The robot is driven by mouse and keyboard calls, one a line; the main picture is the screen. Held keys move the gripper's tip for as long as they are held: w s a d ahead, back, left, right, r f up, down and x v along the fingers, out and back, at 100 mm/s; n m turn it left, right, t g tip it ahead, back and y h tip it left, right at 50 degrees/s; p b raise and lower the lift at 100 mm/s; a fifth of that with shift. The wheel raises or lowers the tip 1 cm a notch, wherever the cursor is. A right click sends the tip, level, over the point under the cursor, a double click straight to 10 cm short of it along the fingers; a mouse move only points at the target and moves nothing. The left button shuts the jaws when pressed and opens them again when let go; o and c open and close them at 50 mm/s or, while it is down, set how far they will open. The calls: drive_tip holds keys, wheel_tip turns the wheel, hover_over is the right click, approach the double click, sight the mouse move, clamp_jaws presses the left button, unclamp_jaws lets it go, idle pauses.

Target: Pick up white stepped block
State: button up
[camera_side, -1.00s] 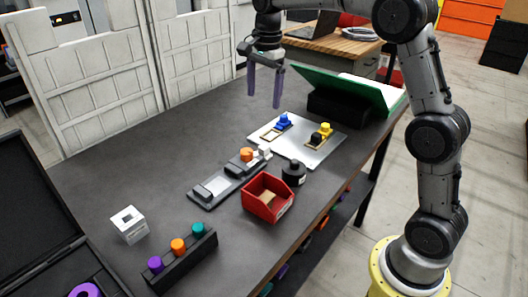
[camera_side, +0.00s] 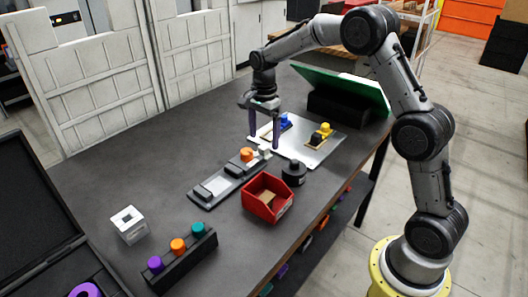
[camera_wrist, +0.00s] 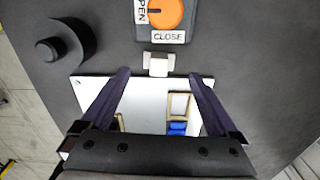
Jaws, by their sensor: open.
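The small white stepped block (camera_side: 264,151) sits beside the orange knob, at the near edge of the silver plate. It also shows in the wrist view (camera_wrist: 158,63), just ahead of the fingertips and roughly centred between them. My gripper (camera_side: 264,142) is open and empty, with its fingers pointing down just behind and above the block. In the wrist view both dark fingers (camera_wrist: 158,73) are spread wide over the plate. I cannot tell the exact height of the fingertips above the plate.
The orange knob (camera_wrist: 165,12) on its OPEN/CLOSE fixture is close to the block. The silver plate (camera_side: 312,152) carries blue and yellow parts. A black round part (camera_side: 293,174) and a red bin (camera_side: 268,199) stand nearer. A white holed block (camera_side: 129,224) is far left.

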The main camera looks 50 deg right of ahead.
sight(264, 146)
wheel_tip(264, 146, down, 4)
drive_tip(key=shift+s+a+f, duration=0.1)
drive_tip(key=shift+c, duration=0.3)
drive_tip(key=c, duration=1.4)
